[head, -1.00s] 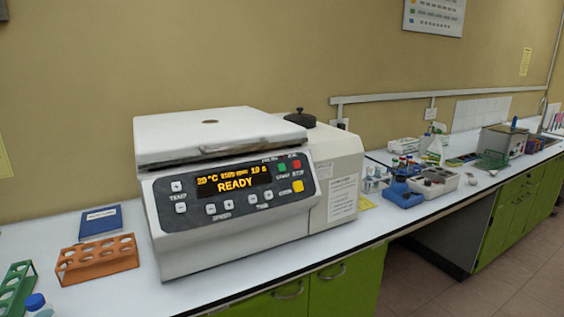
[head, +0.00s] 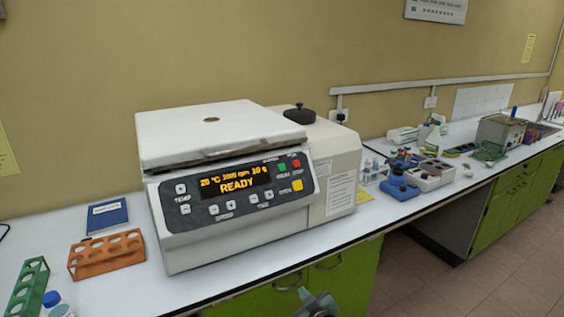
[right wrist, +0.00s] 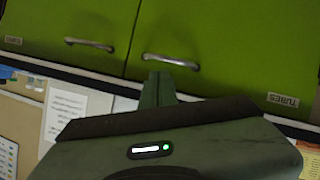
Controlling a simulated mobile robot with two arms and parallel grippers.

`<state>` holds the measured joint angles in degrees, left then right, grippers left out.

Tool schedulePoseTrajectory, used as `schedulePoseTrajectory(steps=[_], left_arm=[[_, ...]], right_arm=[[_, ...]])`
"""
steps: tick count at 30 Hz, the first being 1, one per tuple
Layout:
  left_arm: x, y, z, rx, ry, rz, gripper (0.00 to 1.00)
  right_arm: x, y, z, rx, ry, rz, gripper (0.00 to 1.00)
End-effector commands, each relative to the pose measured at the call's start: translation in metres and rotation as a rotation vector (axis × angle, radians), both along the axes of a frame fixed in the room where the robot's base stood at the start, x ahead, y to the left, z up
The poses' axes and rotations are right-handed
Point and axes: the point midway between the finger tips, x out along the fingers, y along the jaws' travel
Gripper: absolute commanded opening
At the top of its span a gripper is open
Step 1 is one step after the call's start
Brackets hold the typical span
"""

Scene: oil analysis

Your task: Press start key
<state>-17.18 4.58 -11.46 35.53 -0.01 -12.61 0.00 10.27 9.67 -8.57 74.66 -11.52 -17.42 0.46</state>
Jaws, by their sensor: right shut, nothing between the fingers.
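The centrifuge (head: 215,240) stands on the bench with its white lid (head: 215,132) down. Its display (head: 236,185) reads READY under a line of settings. The green start key (head: 282,168) is at the panel's upper right, left of the red key (head: 296,163) and above a yellow key (head: 297,185). My right gripper (head: 318,302) is at the bottom edge of the head view, below and in front of the panel, touching nothing visible. In the right wrist view its fingers (right wrist: 158,88) are together and empty, before the green cupboard doors. My left gripper is not in view.
An orange rack (head: 106,257), a green rack (head: 27,287), a blue book (head: 107,215) and a blue-capped bottle (head: 55,304) are left of the centrifuge. Blue and white containers stand farther right. The bench front edge lies between my right gripper and the panel.

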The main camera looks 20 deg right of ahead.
Motion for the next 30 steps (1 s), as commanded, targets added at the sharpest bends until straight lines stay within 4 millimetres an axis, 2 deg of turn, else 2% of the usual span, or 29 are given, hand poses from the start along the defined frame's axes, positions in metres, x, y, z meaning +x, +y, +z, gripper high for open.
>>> schedulePoseTrajectory(steps=[1, 9, 18, 21, 24, 27, 30], left_arm=[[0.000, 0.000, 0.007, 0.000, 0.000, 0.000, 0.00], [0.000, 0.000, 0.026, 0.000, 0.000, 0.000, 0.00], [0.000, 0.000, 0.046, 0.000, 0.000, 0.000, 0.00], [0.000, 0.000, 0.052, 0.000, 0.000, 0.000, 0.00], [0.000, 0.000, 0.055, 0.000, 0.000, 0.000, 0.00], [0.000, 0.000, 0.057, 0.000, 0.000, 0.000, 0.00], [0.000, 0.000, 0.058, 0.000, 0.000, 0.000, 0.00]], right_arm=[[0.011, -0.001, 0.030, -0.006, -0.040, 0.001, 0.00], [0.049, -0.004, 0.160, -0.043, -0.227, 0.006, 0.00], [0.066, -0.005, 0.306, -0.083, -0.435, 0.004, 0.00], [0.067, -0.006, 0.346, -0.095, -0.492, 0.003, 0.00], [0.066, -0.006, 0.376, -0.104, -0.537, 0.001, 0.00], [0.064, -0.006, 0.395, -0.110, -0.567, -0.001, 0.00], [0.063, -0.006, 0.405, -0.113, -0.582, -0.002, 0.00]])
